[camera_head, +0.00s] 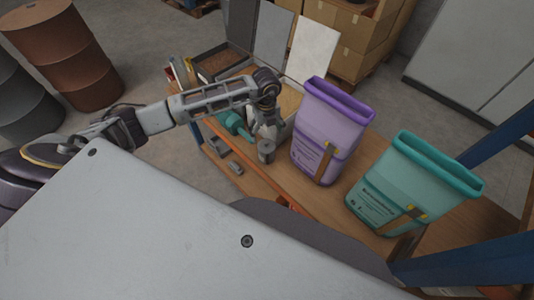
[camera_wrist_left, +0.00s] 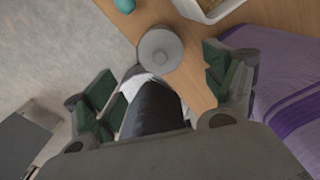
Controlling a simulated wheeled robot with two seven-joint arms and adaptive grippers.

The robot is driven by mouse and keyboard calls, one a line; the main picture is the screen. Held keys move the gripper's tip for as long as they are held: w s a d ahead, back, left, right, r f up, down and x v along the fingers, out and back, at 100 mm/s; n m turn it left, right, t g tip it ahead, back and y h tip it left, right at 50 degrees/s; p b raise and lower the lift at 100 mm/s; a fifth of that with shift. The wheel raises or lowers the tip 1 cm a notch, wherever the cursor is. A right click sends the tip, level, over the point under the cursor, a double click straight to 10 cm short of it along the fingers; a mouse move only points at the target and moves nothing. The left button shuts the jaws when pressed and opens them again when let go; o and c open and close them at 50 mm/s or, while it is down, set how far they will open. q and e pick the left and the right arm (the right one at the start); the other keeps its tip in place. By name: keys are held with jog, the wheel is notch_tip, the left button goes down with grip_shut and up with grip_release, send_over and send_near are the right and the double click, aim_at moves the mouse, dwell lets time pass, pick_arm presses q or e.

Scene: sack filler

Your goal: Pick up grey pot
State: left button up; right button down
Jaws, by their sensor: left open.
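The grey pot (camera_head: 266,151) is a small round container near the front edge of the wooden table, left of the purple sack. It also shows in the left wrist view (camera_wrist_left: 160,50), at the top, with a round grey top facing the camera. My left gripper (camera_head: 264,129) is just behind and above the pot in the head view. In the left wrist view its green-padded fingers (camera_wrist_left: 160,72) are spread wide, with the pot between and beyond their tips. The gripper holds nothing. My right gripper is in neither view.
A purple sack (camera_head: 330,130) stands close right of the pot, and a teal sack (camera_head: 412,185) farther right. A teal item (camera_head: 233,122) lies left of the pot. Open bins with dark (camera_head: 220,62) and tan contents (camera_head: 290,100) are behind. Drums (camera_head: 65,50) stand at far left.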

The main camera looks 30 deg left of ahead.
aim_at(267, 143)
pick_arm(q)
jog(key=shift+f+p, duration=0.4)
jog(key=shift+f, duration=3.75)
jog(key=shift+f, duration=2.75)
jog(key=shift+c, duration=0.3)
jog(key=c, duration=0.9)
